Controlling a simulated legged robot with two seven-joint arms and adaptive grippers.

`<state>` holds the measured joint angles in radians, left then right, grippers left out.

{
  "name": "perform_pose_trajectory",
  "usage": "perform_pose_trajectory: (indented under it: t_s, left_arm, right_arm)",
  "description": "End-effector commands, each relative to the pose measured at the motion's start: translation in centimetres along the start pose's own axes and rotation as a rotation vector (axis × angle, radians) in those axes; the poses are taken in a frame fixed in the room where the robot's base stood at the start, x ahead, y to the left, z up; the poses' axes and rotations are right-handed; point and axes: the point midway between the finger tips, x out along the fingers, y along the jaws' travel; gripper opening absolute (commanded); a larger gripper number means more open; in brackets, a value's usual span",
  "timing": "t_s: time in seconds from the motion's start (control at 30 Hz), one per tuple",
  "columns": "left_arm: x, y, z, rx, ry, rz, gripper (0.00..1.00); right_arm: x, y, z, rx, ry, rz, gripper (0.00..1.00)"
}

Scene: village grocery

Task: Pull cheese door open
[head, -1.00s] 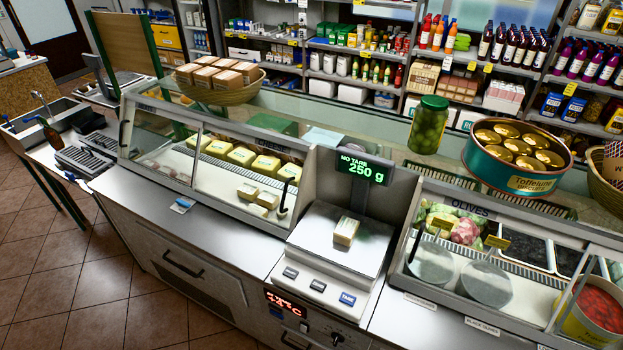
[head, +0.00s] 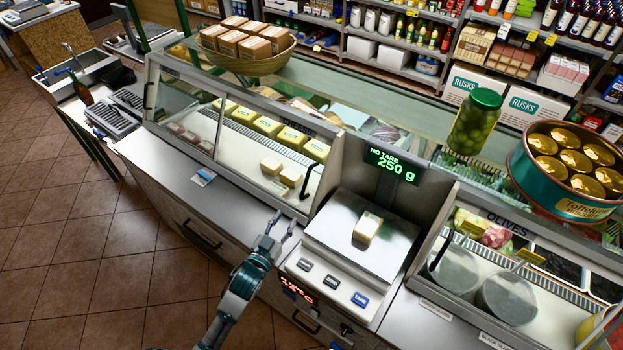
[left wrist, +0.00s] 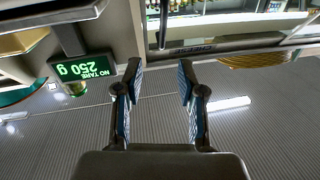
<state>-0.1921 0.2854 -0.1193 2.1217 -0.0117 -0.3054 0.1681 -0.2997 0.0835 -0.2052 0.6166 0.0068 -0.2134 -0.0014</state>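The cheese case's glass door (head: 262,150), under the CHEESE label, stands on the counter left of the scale. Its dark upright handle (head: 308,181) is near the right end of the glass, and it also shows in the upside-down left wrist view (left wrist: 163,25). Several yellow cheese blocks (head: 267,126) sit behind the glass. My left gripper (head: 284,220) is over the counter's front, below and left of the handle, apart from it. In the left wrist view its two fingers (left wrist: 158,80) are spread with nothing between them. My right gripper is not in view.
The scale (head: 362,240), with a small cheese block (head: 367,227) on its plate and a display reading 250 g (head: 391,163), stands just right of the handle. The olives case (head: 500,225) is farther right.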

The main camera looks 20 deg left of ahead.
Motion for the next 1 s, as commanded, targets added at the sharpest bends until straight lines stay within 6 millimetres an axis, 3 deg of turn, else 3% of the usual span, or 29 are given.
perform_pose_trajectory:
  t_s: [0.6, 0.8, 1.0]
  left_arm:
    - [13.6, -0.1, 0.1, 0.000, -0.003, -0.001, 0.39]
    - [16.0, 0.1, 0.2, 0.001, -0.004, 0.000, 0.39]
    - [16.5, -0.2, 0.3, -0.001, -0.004, 0.000, 0.39]
  right_arm:
    - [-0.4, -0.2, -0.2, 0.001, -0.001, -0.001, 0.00]
    - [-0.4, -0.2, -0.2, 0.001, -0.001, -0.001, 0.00]
    - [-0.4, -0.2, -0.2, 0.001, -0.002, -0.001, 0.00]
